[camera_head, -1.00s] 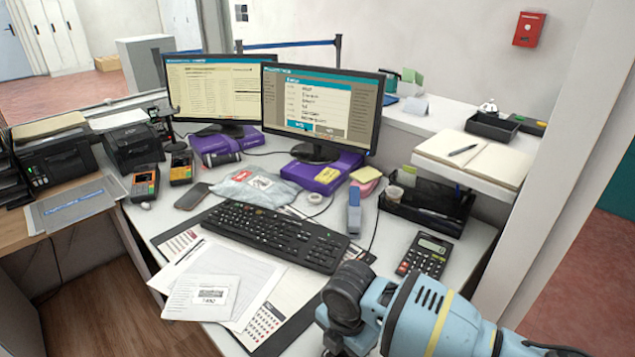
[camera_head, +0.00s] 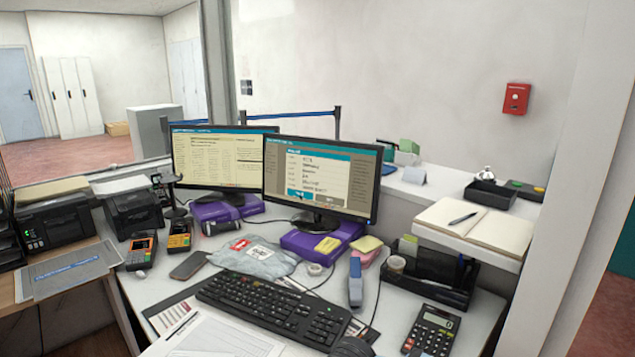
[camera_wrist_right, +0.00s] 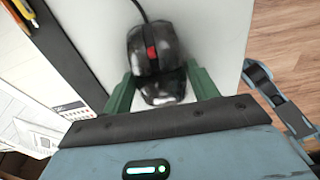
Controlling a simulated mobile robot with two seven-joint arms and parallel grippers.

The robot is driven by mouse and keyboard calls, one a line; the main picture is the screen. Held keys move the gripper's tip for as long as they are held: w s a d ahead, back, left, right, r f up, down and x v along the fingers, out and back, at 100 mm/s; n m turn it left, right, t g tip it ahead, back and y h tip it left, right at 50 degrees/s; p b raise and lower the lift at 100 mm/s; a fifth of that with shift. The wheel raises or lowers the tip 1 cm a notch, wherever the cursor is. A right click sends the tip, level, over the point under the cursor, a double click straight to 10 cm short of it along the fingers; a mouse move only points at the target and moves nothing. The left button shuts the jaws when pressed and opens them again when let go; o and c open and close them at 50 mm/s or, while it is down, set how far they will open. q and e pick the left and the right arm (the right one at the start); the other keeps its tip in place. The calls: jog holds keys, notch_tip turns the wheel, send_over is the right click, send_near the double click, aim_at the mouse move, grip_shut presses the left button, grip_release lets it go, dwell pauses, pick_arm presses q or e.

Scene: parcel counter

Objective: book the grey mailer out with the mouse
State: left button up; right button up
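The grey mailer (camera_head: 254,257), with a red and white label, lies flat behind the keyboard (camera_head: 273,309). The right monitor (camera_head: 320,178) shows a dialog with several text lines and two buttons; the left button is blue with the pointer at it. In the right wrist view, the black mouse (camera_wrist_right: 151,50) with a red wheel lies on the pale desk. My right gripper (camera_wrist_right: 162,88) has its green fingers on either side of the mouse's rear and appears closed against it. My left gripper is not in view.
A purple box (camera_head: 322,241) stands under the right monitor. A blue stapler (camera_head: 355,284), a black organiser (camera_head: 432,277) and a calculator (camera_head: 431,331) are on the right. A phone (camera_head: 189,265) and card terminals (camera_head: 141,251) are on the left. Papers (camera_head: 225,338) lie in front.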

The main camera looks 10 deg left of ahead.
jog(key=o, duration=0.4)
jog(key=shift+r, duration=0.4)
notch_tip(320, 180, up, 6)
jog(key=shift+r+p, duration=0.15)
jog(key=shift+p, duration=0.2)
jog(key=shift+r, duration=0.4)
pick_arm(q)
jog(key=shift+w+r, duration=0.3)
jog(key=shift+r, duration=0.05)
